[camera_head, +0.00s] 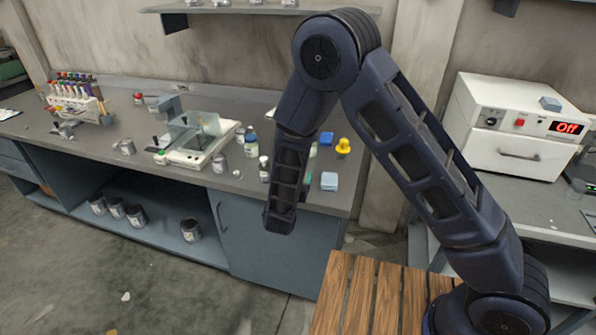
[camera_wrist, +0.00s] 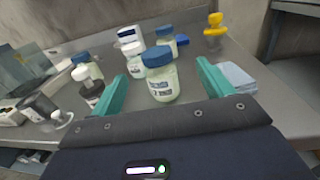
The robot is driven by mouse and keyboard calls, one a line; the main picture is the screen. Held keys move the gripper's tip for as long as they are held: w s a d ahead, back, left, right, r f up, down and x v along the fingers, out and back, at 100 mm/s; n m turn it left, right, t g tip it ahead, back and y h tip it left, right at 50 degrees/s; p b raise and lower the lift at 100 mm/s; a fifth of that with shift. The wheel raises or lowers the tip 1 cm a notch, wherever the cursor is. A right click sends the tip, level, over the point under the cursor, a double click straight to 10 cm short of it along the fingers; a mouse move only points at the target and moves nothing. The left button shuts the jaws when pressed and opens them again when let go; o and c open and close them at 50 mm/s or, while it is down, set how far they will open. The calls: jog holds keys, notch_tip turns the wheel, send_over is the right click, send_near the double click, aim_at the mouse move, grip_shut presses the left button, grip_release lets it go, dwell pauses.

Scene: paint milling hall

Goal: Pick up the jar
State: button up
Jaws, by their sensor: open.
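A clear jar with a blue lid and a printed label (camera_wrist: 161,82) stands upright on the grey bench, between and just beyond the teal fingers in the wrist view. My gripper (camera_wrist: 162,72) is open, one finger at each side of this jar, with nothing held. Whether the fingertips reach around the jar or stop short of it is hard to tell. Other blue-lidded jars stand behind it (camera_wrist: 166,38) and to the left (camera_wrist: 88,64). In the head view my arm hides most of the gripper and the jar.
White-capped bottles (camera_wrist: 133,50) stand close behind and left. A pale blue block (camera_wrist: 236,77) lies right of the right finger; a yellow-topped item (camera_wrist: 214,30) stands behind. In the head view, a balance (camera_head: 196,140) stands left and a white oven (camera_head: 512,125) right.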

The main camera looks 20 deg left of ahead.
jog(key=shift+a+f, duration=0.1)
jog(key=shift+a, duration=0.05)
jog(key=w, duration=0.3)
jog(key=w+a, duration=0.1)
jog(key=w, duration=0.6)
jog(key=shift+w+a+f, duration=0.1)
jog(key=shift+w+a, duration=0.15)
jog(key=c, duration=1.6)
